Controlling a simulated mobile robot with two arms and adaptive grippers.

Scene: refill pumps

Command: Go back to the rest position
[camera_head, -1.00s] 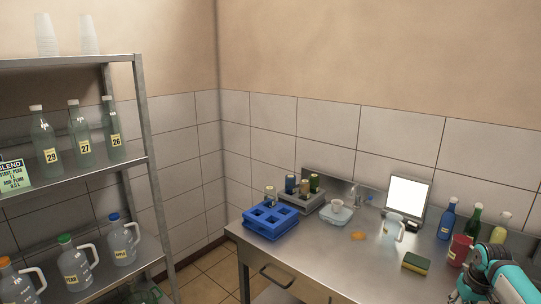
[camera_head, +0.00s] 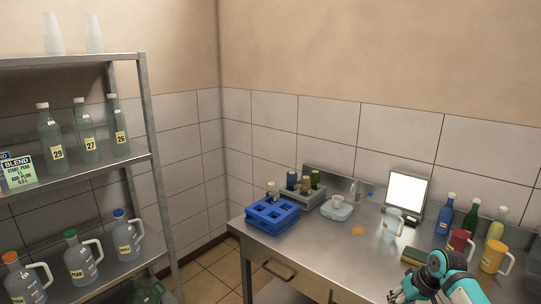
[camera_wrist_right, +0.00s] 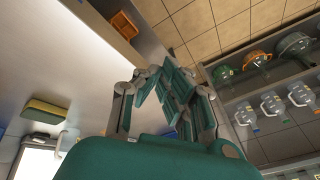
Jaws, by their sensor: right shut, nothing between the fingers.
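My right gripper (camera_head: 398,295) is at the bottom right of the head view, low by the front edge of the steel counter (camera_head: 330,262). It is shut and empty; its folded fingers (camera_wrist_right: 165,78) fill the middle of the right wrist view. It is apart from the objects on the counter. My left gripper is not in view.
A green-yellow sponge (camera_head: 415,256) lies just behind my right gripper. Red (camera_head: 460,243) and orange (camera_head: 494,258) mugs, bottles, a clear pitcher (camera_head: 393,224) and a blue rack (camera_head: 271,214) stand on the counter. A shelf (camera_head: 75,182) with bottles and jugs stands left.

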